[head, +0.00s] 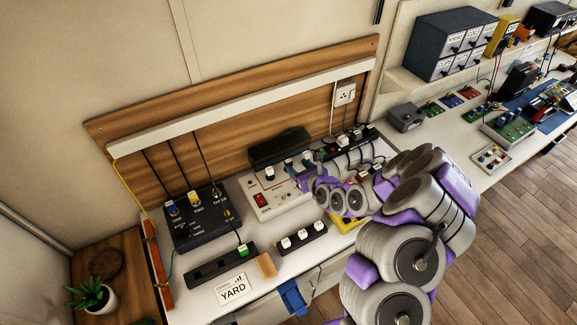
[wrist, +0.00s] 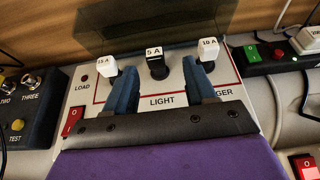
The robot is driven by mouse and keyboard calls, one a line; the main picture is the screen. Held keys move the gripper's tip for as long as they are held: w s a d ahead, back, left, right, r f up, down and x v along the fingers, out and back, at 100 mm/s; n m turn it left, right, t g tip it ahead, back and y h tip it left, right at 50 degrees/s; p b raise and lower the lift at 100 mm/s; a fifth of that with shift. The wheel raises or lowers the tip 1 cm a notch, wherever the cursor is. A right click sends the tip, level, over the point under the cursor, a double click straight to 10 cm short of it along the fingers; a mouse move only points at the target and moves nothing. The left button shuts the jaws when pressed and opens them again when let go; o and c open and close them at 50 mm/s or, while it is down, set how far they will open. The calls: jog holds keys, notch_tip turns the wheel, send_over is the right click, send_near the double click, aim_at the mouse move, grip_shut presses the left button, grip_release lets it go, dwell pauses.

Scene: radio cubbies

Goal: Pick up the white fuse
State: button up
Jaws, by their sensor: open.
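In the wrist view a cream fuse panel (wrist: 90,95) carries a white fuse (wrist: 106,66) at the left, a black-bodied fuse with a white "5 A" top (wrist: 155,66) in the middle, and a white "10 A" fuse (wrist: 208,50) at the right. My gripper (wrist: 160,68) is open, its two blue fingers around the middle fuse with gaps at both sides; I cannot tell whether they touch anything. The fingers partly cover the panel and its lettering. In the head view my gripper (head: 303,174) is over the panel (head: 265,203), partly hidden by my arm.
A black strip (head: 301,237) with white-topped pieces lies in front of the panel. A dark switch box (head: 205,225) stands left, a "YARD" card (head: 233,289) front left. A dark cover (head: 280,146) rises behind the panel. Cables and a power strip (wrist: 280,53) lie right.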

aim_at(288, 161)
jog(key=shift+x, duration=0.85)
jog(key=shift+b+x, duration=1.25)
jog(key=shift+x, duration=0.75)
jog(key=shift+w+a, duration=0.2)
jog(key=shift+a, duration=0.65)
jog(key=shift+d, duration=0.3)
jog(key=c, duration=0.5)
jog(key=shift+a, duration=0.15)
grip_shut()
notch_tip(288, 161, up, 18)
jog(key=p, duration=0.5)
jog(key=shift+f, duration=0.25)
